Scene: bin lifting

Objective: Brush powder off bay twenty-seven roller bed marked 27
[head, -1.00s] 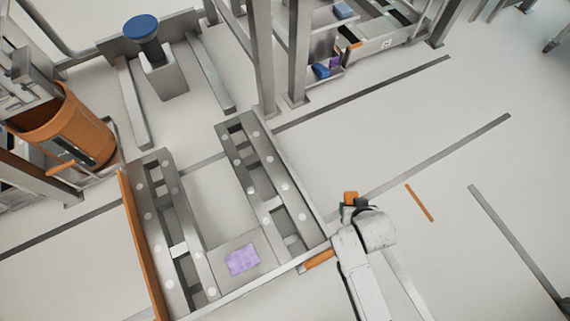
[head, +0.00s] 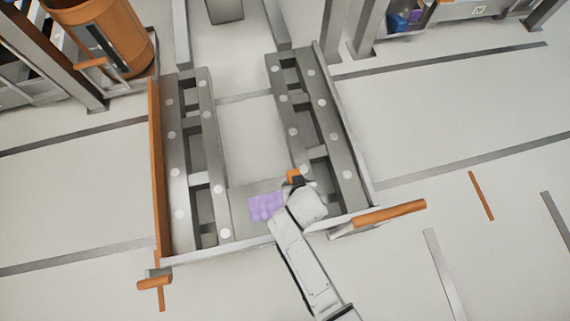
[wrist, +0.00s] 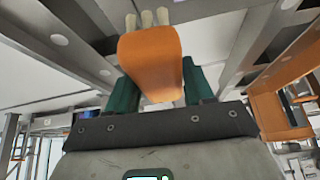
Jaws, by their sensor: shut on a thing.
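The roller bed (head: 206,150) has two grey rails dotted with white rollers; no number is readable on it. A pale purple powder patch (head: 265,207) lies on the flat plate between the rails at the near end. My gripper (head: 293,181) is above the right rail's near end, just right of and slightly beyond the powder. In the wrist view my gripper (wrist: 158,85) has green fingers shut on the orange handle of a brush (wrist: 150,58). Pale bristles (wrist: 147,18) show at its far end. In the head view only a bit of the orange brush (head: 294,175) shows.
An orange rail (head: 155,170) runs along the bed's left side. Orange bars stick out at the near right (head: 390,213) and near left (head: 153,282) corners. An orange bin (head: 105,35) stands at the back left. The floor right of the bed is mostly clear.

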